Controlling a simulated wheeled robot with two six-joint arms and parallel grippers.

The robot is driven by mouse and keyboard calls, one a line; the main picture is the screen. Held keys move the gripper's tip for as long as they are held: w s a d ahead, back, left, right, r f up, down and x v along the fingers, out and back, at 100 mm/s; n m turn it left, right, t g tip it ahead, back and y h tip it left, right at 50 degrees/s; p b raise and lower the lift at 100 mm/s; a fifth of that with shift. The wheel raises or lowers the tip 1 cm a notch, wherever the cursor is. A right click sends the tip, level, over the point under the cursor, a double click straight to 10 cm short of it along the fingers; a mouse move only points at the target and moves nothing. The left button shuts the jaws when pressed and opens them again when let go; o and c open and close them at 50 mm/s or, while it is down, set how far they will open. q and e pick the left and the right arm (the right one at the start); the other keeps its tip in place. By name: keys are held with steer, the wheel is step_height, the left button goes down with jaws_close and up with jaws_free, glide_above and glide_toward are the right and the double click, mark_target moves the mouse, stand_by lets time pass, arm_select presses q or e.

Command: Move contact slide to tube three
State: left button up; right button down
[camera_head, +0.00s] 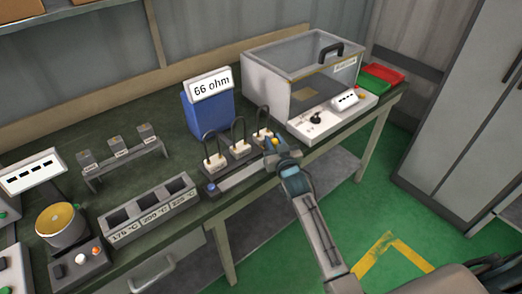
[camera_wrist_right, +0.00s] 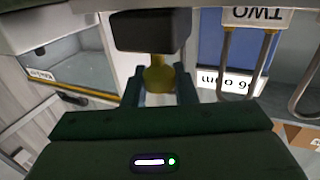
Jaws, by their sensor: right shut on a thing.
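Three heater tubes stand in a row at the bench's front edge: white blocks with dark loops on top, the left tube (camera_head: 214,161), the middle tube (camera_head: 238,148) and the right tube (camera_head: 262,135). A pale rail (camera_head: 238,178) runs in front of them. My right gripper (camera_head: 279,150) is at the rail's right end, by the right tube. It is shut on the contact slide's yellow knob (camera_wrist_right: 158,78), with a finger on each side. A dark block (camera_wrist_right: 150,30) hides part of the wrist view. A label TWO (camera_wrist_right: 257,14) shows there. My left gripper is not in view.
A blue box with a "66 ohm" sign (camera_head: 209,87) stands behind the tubes. A clear-lidded case (camera_head: 303,80) is at the right, with red (camera_head: 382,73) and green trays beside it. A three-well block (camera_head: 148,211) lies left of the rail.

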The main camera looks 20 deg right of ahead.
steer(key=shift+w+d, duration=0.25)
steer(key=shift+d, duration=0.35)
steer(key=shift+w+d, duration=0.2)
steer(key=shift+d, duration=0.35)
steer(key=shift+r, duration=0.1)
steer(key=c, duration=1.3)
jaws_free()
steer(key=shift+c, duration=0.2)
steer(key=shift+o, duration=0.9)
steer(key=shift+d, duration=0.2)
steer(key=shift+s+a+f, duration=0.1)
steer(key=shift+s+f, duration=0.1)
steer(key=shift+s, duration=0.05)
steer(key=s+b, duration=0.2)
steer(key=s, duration=0.8)
steer(key=shift+a+b, duration=0.15)
steer(key=shift+b, duration=0.15)
